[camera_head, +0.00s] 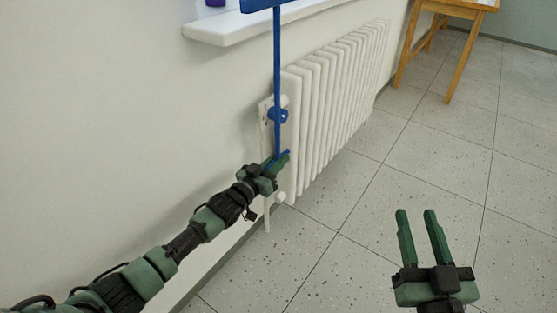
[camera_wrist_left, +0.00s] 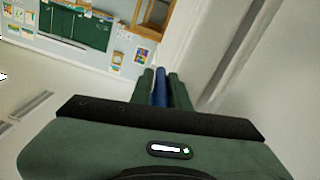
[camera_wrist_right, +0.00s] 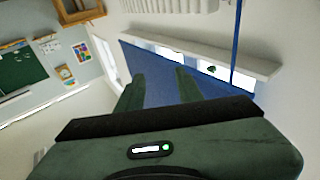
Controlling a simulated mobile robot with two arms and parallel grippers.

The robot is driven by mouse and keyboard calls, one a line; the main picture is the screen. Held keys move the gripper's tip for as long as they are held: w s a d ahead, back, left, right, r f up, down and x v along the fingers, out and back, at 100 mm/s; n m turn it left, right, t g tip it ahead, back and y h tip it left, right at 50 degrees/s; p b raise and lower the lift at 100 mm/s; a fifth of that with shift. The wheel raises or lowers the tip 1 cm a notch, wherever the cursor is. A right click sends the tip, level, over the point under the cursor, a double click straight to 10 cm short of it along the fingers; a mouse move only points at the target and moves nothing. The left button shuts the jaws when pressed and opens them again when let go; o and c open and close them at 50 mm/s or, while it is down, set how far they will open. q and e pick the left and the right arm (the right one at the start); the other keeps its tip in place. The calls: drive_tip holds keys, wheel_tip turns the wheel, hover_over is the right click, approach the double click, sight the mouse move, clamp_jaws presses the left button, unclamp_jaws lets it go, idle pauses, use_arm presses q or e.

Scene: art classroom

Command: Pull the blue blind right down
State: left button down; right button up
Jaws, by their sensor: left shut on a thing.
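The blue blind's lower edge (camera_head: 266,3) shows at the top of the head view. In the right wrist view, the blind (camera_wrist_right: 158,88) is a broad blue sheet, with a bright strip between part of it and the sill. A thin blue pull (camera_head: 277,70) hangs straight down from the blind past the sill; it also shows in the right wrist view (camera_wrist_right: 237,45). My left gripper (camera_head: 282,160) is shut on the lower end of the pull, beside the radiator. The blue piece (camera_wrist_left: 160,88) sits between its fingers. My right gripper (camera_head: 416,212) is open and empty over the floor.
A wooden table (camera_head: 458,5) is at the far right. The tiled floor (camera_head: 360,215) is clear.

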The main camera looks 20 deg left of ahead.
use_arm(q)
drive_tip(key=shift+a+f, duration=0.2)
drive_tip(key=shift+f, duration=0.2)
drive_tip(key=c, duration=1.5)
unclamp_jaws()
drive_tip(key=shift+o, duration=0.5)
drive_tip(key=shift+r, duration=0.1)
use_arm(e)
drive_tip(key=shift+w+a, duration=0.1)
use_arm(q)
drive_tip(key=shift+s, duration=0.1)
